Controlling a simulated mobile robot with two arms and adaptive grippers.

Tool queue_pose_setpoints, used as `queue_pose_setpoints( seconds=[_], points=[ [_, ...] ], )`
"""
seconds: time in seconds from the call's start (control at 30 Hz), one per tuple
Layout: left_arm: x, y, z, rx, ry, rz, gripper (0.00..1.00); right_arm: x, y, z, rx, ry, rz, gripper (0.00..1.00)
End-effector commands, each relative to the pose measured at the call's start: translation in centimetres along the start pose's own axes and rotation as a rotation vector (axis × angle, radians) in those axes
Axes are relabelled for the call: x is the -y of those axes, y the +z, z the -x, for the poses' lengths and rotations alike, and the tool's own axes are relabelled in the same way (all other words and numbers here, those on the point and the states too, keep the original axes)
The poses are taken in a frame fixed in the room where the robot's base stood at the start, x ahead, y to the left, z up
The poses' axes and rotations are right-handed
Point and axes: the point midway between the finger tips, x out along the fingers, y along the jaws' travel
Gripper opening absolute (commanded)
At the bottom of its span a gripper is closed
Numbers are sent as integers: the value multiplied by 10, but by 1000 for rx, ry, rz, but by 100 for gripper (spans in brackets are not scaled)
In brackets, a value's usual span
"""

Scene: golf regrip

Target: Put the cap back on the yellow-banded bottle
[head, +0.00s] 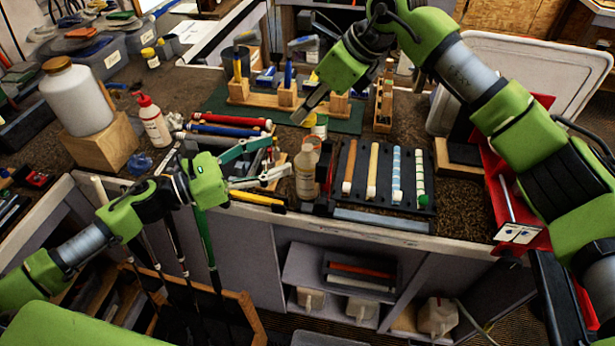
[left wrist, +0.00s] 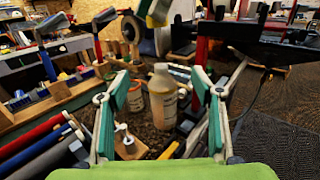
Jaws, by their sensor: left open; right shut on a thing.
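A translucent bottle with an amber band (head: 306,178) stands near the bench's front edge. In the left wrist view, a pale-topped bottle with an orange-yellow band (left wrist: 163,100) stands between my open fingers, farther out, with a second banded bottle (left wrist: 136,98) beside it. My left gripper (head: 281,157) is open and empty, left of the front bottle. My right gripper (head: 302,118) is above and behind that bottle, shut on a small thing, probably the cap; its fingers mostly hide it.
A black rack of grips (head: 344,198) lies right of the bottle. A wooden tool holder (head: 270,98) stands behind. Red and blue shafts (head: 225,129) and a red-capped squeeze bottle (head: 153,122) are to the left. The bench's front edge is close below.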

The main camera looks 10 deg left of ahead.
Motion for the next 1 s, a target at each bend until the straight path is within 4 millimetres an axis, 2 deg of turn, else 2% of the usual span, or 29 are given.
queue_pose_setpoints(
  seconds=[0.1, 0.27, 0.3, 0.4, 0.6, 0.8, 1.0],
  points=[
    [0, -26, 0, -1, 2, 6, 60, 0, 0, 0, 0, 0, 0, 14],
    [0, -57, -1, 0, 2, 5, 60, 0, 0, 0, 0, 0, 0, 14],
    [-1, -50, -12, 5, -1, -3, 60, 0, 0, 0, 0, 0, 0, 14],
    [0, -51, -32, 3, -1, -2, 60, 0, 0, 0, 0, 0, 0, 14],
    [0, -52, -61, 0, 0, 0, 60, 0, 0, 0, 0, 0, 0, 14],
    [0, -52, -74, -1, 0, 1, 60, 0, 0, 0, 0, 0, 0, 14],
    [0, -53, -75, -2, 1, 1, 60, 0, 0, 0, 0, 0, 0, 14]
  ],
)
